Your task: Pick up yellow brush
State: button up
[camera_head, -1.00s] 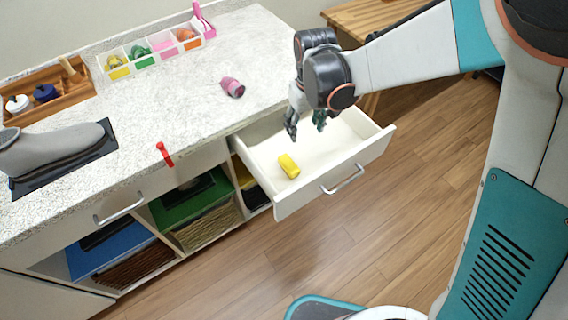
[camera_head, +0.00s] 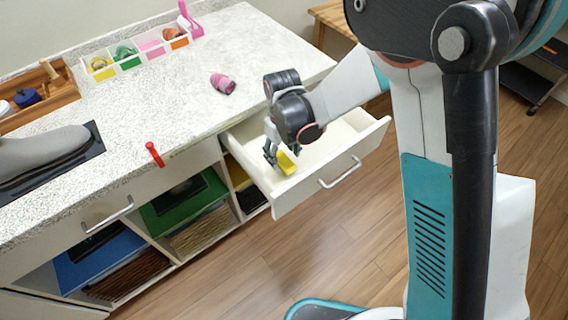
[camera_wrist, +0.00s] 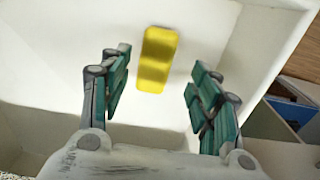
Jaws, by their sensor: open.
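The yellow brush (camera_head: 287,164) lies in the open white drawer (camera_head: 292,203), partly hidden by my gripper in the head view. In the wrist view the yellow brush (camera_wrist: 157,59) is a plain yellow block on the white drawer floor. My gripper (camera_head: 280,155) reaches down into the drawer at the brush. In the wrist view my gripper (camera_wrist: 160,92) is open, with its two green-padded fingers apart. The brush shows between and a little beyond the fingertips, and neither finger visibly touches it.
The drawer walls stand close around my gripper. On the speckled counter are a pink item (camera_head: 222,83), a red item (camera_head: 155,154), a grey shoe-like object (camera_head: 40,150), a divided white tray (camera_head: 146,58) and a wooden tray (camera_head: 62,91). Open shelves lie below the counter.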

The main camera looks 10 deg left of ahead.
aim_at(284, 159)
jog(key=f, duration=0.1)
jog(key=f+b, duration=0.1)
jog(key=f, duration=0.1)
jog(key=f+b, duration=0.1)
jog(key=shift+w+d+f, duration=0.1)
jog(key=shift+w+f, duration=0.15)
jog(key=shift+f, duration=0.05)
jog(key=c, duration=1.2)
jog(key=shift+r, duration=0.15)
notch_tip(284, 159, up, 20)
jog(key=p, duration=0.7)
